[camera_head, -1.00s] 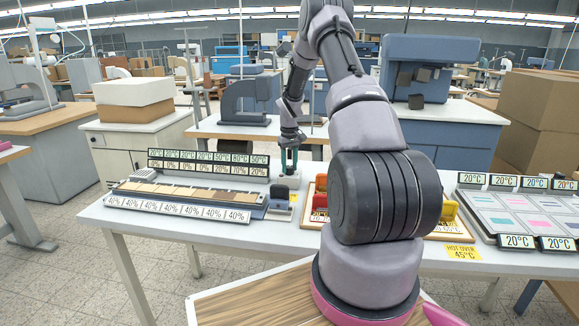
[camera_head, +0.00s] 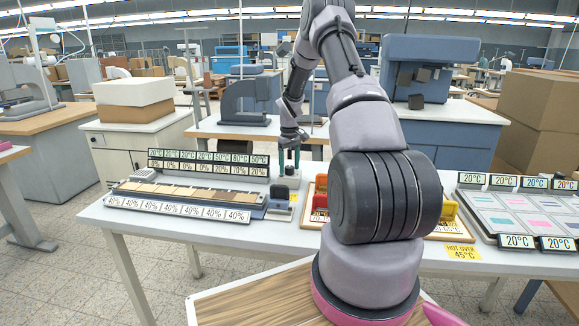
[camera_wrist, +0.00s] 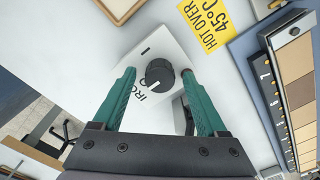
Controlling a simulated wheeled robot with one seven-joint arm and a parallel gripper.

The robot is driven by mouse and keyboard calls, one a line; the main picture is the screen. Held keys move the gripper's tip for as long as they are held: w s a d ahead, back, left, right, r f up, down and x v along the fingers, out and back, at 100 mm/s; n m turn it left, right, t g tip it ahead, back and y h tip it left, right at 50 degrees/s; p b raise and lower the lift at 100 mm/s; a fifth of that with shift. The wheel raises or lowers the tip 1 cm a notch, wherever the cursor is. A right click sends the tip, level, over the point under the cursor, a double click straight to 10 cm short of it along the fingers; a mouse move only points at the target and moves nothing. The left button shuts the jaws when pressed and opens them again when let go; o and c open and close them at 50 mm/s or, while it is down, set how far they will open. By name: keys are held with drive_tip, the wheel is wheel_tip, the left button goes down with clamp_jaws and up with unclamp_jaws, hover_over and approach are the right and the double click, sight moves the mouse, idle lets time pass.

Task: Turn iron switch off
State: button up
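The iron switch is a black round knob (camera_wrist: 160,75) on a pale plate (camera_wrist: 178,50), with an "I" mark at its upper left in the wrist view. Partly hidden lettering that starts with "IRO" lies at its lower left. The knob's light pointer line points to the lower left, not at the "I". My gripper (camera_wrist: 158,72) is open, its green fingers on either side of the knob with visible gaps; it holds nothing. In the head view my gripper (camera_head: 289,152) is just above the knob (camera_head: 290,170) at the back of the white table.
A yellow "HOT OVER 45°C" label (camera_wrist: 208,22) lies near the switch in the wrist view. A rack of swatches (camera_head: 190,190) with percentage tags stands left of the switch. Trays with coloured items and temperature tags stand to the right (camera_head: 510,212).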

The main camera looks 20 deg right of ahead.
wheel_tip(320, 180, up, 11)
idle(0.7)
idle(0.3)
wheel_tip(320, 180, up, 13)
drive_tip(key=m+t, duration=0.1)
drive_tip(key=t, duration=0.1)
hover_over(289, 167)
drive_tip(key=s+a, duration=0.5)
drive_tip(key=s+a+r+m+t, duration=0.1)
drive_tip(key=s+a+r+m, duration=0.1)
drive_tip(key=s+a+r, duration=0.45)
drive_tip(key=s+a+r+m+t+y, duration=0.1)
drive_tip(key=s+a+r+t, duration=0.1)
drive_tip(key=s, duration=1)
drive_tip(key=s+a+r+m+t+y, duration=0.1)
drive_tip(key=s+a+r, duration=0.3)
drive_tip(key=s, duration=0.9)
drive_tip(key=shift+a+r+m+t, duration=0.2)
drive_tip(key=shift+r+m+t, duration=0.45)
drive_tip(key=shift+m, duration=0.15)
